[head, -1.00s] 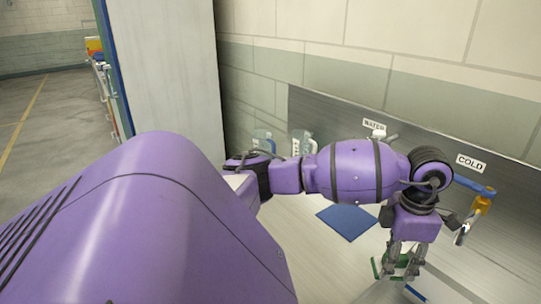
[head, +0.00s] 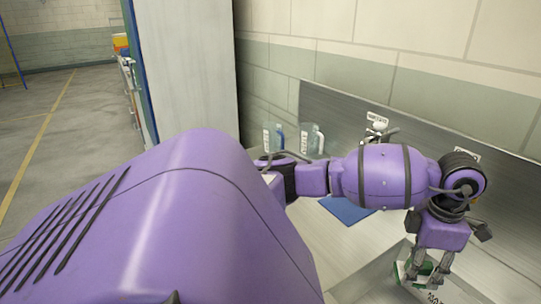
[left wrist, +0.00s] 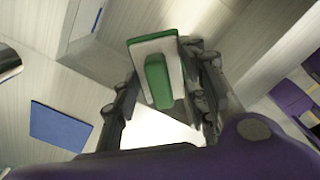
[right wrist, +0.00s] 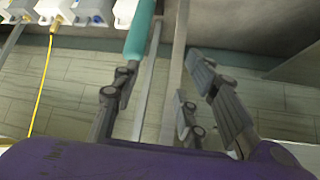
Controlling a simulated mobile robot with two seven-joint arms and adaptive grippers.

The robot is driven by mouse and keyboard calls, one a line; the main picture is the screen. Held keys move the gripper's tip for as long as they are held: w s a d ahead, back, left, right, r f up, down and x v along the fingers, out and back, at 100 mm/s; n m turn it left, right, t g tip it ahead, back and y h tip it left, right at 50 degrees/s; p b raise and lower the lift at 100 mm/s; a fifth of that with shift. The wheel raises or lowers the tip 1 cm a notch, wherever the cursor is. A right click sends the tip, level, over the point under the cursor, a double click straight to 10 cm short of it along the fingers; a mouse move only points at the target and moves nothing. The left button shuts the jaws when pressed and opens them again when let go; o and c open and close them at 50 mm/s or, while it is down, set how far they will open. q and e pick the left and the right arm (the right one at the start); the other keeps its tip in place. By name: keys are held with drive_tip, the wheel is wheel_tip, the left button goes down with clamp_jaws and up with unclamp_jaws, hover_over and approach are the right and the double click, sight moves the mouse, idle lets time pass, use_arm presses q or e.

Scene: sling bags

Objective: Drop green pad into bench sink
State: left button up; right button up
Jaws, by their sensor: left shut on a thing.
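The green pad (head: 404,273) is a flat piece with a white layer and a raised green block, clear in the left wrist view (left wrist: 157,82). My left gripper (head: 428,277) is shut on it, with a finger on either side of the block. The pad hangs tilted over the opening of the bench sink (head: 372,277), at the lower right of the head view. Its clearance to the sink bottom cannot be told. My right gripper (right wrist: 158,85) shows only in the right wrist view; its fingers are apart and nothing is between them.
A blue mat (head: 346,209) lies on the bench left of the sink. Two clear jugs (head: 311,138) stand at the back. A tap (head: 378,129) sits on the metal backsplash. The right wrist view shows a teal bar (right wrist: 140,35) and a yellow cable (right wrist: 43,80) near the floor.

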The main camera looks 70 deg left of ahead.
use_arm(q)
wheel_tip(320, 180, down, 4)
drive_tip(key=shift+s+r+b, duration=0.1)
drive_tip(key=shift+r+b, duration=0.05)
drive_tip(key=shift+b, duration=0.5)
drive_tip(key=shift+f, duration=0.5)
use_arm(e)
drive_tip(key=shift+f, duration=0.9)
drive_tip(key=shift+d, duration=0.1)
use_arm(q)
drive_tip(key=o, duration=1.1)
drive_tip(key=shift+d, duration=0.1)
drive_tip(key=shift+o, duration=0.6)
wheel_tip(320, 180, up, 12)
drive_tip(key=shift+r, duration=0.1)
use_arm(e)
drive_tip(key=shift+s+f, duration=0.15)
drive_tip(key=shift+s, duration=0.2)
